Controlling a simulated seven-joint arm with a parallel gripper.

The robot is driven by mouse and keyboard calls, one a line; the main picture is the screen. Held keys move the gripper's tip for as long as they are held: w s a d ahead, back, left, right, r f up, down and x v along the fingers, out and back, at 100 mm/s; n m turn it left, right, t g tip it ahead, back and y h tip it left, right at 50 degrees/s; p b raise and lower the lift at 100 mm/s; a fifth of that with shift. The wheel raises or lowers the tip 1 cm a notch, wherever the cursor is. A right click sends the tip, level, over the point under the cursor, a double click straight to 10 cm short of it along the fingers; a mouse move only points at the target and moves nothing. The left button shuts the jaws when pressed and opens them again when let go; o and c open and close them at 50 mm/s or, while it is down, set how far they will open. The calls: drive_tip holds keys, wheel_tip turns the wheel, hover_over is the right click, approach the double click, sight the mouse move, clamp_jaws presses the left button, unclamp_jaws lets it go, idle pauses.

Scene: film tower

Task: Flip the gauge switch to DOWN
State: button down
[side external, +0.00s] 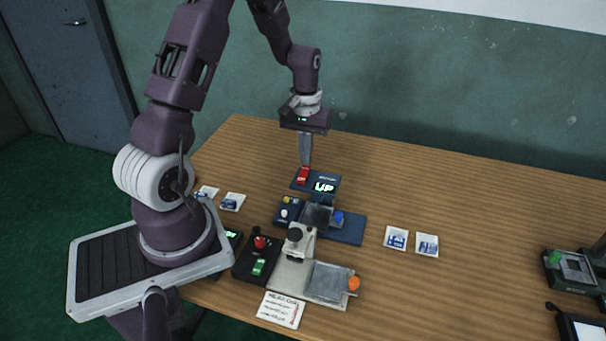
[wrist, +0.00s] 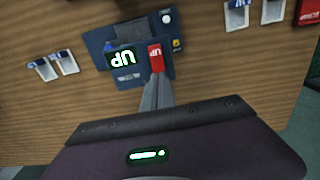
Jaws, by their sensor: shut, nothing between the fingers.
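The gauge switch (side external: 303,175) is a red rocker on a dark blue panel (side external: 328,177) on the wooden table. The panel's lit display (side external: 324,187) reads UP. In the wrist view the red switch (wrist: 155,57) also carries the letters UP, upside down, beside the lit display (wrist: 121,58). My gripper (side external: 305,163) is shut and empty, pointing down with its fingertips right at the red switch. In the wrist view the fingertips (wrist: 157,80) meet the switch's near end; whether they touch it I cannot tell.
A blue fixture (side external: 345,228) and a black box with a red knob (side external: 260,243) stand in front of the panel. A beige device (side external: 290,272) and a paper note (side external: 281,310) are at the front edge. White cards (side external: 396,238) lie to the right. The table's back right is clear.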

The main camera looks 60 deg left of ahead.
sight(306, 168)
drive_tip(key=shift+f, duration=1.05)
idle(0.4)
drive_tip(key=shift+r, duration=3.55)
drive_tip(key=s+d+r+m+t, duration=0.1)
drive_tip(key=s+d+r+m, duration=0.15)
drive_tip(key=d+r, duration=0.45)
drive_tip(key=s+d+r+m+t, duration=0.2)
drive_tip(key=s+d+r, duration=0.1)
drive_tip(key=d+r, duration=0.35)
drive_tip(key=s+d+r+m+t, duration=0.1)
drive_tip(key=s+d+m, duration=0.1)
drive_tip(key=s, duration=0.4)
drive_tip(key=s+d+r+m+t, duration=0.1)
drive_tip(key=s+d+r+m, duration=0.1)
drive_tip(key=s+d, duration=0.3)
drive_tip(key=shift+s+d+r+t, duration=0.15)
drive_tip(key=shift+s+r+t, duration=0.15)
drive_tip(key=shift+s, duration=0.45)
